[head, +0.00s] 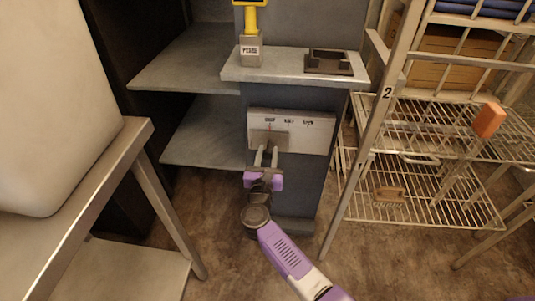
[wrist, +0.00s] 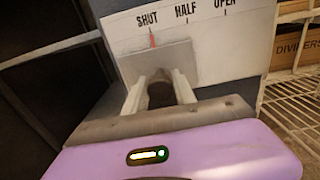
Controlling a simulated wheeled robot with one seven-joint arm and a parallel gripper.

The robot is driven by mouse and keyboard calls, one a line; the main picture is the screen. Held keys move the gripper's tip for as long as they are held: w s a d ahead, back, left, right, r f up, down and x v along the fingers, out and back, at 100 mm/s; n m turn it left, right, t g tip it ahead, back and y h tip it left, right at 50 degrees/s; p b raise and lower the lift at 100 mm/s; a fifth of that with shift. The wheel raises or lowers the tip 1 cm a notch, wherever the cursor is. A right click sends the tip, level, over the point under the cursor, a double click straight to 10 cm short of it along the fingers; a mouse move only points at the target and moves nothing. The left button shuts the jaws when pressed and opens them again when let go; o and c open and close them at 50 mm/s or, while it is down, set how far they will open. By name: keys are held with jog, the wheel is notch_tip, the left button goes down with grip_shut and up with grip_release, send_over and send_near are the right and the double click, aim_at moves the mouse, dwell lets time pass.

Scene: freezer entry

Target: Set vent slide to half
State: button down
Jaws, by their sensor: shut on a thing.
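The vent panel (head: 308,132) is a white plate on the front of a dark blue-grey pedestal, marked SHUT, HALF and OPEN from left to right. It also shows in the wrist view (wrist: 245,40). The vent slide (wrist: 178,57) is a grey plate at the panel's left side, and a small red mark at its top stands under SHUT. My gripper (head: 267,155) is at the slide. In the wrist view its two pale fingers (wrist: 160,92) are closed around a dark knob (wrist: 161,93) on the slide. The fingers hide part of the knob.
A grey ledge (head: 285,68) above the panel carries a dark tray (head: 330,63) and a yellow-handled device (head: 250,30). A wire rack (head: 420,130) stands close on the right. A metal table (head: 95,190) is at the left. Bare floor lies around the pedestal's base.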

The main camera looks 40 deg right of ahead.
aim_at(287, 143)
dwell(0.6)
jog(key=s+d, duration=0.1)
jog(key=s, duration=0.1)
jog(key=s+d, duration=0.2)
jog(key=shift+s+d+p, duration=0.3)
jog(key=shift+s, duration=0.05)
jog(key=c, duration=1.1)
grip_release()
jog(key=shift+o, duration=0.2)
jog(key=p+v, duration=0.1)
jog(key=v, duration=0.7)
jog(key=shift+d, duration=0.1)
